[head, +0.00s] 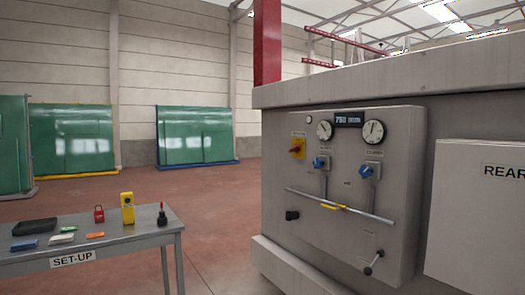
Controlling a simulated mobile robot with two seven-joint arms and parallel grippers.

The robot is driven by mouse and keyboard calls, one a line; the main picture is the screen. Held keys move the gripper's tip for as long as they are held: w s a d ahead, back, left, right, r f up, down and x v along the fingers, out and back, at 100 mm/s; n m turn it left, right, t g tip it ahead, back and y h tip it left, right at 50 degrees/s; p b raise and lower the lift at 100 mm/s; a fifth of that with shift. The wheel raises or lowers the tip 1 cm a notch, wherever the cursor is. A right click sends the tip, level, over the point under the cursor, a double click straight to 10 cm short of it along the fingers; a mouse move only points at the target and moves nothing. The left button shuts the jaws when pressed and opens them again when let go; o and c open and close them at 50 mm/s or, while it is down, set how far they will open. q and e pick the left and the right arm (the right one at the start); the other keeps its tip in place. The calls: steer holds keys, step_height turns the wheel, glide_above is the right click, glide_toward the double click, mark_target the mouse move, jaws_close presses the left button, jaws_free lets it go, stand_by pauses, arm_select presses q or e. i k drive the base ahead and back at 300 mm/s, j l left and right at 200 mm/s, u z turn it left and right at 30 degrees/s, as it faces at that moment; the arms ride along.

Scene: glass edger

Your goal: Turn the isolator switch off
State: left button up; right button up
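The isolator switch (297,148) is a red handle on a yellow plate. It is at the upper left of the grey control panel (345,225) on the machine's side, in the right half of the head view. The handle looks slanted, but it is too small to read its marked position. Neither of my grippers is in view, and nothing touches the switch.
The panel also carries two gauges, a display (349,119), two blue knobs, a horizontal rail (340,207) and a crank (374,263). A set-up table (140,243) with several small items stands at left. Open floor (220,195) lies between table and machine.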

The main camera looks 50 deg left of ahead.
mark_target(296, 148)
steer(key=u, duration=1.2)
steer(key=i+j, duration=0.95)
steer(key=i, duration=0.15)
steer(key=i+j+u, duration=0.1)
steer(key=i+j, duration=0.35)
steer(key=i, duration=0.1)
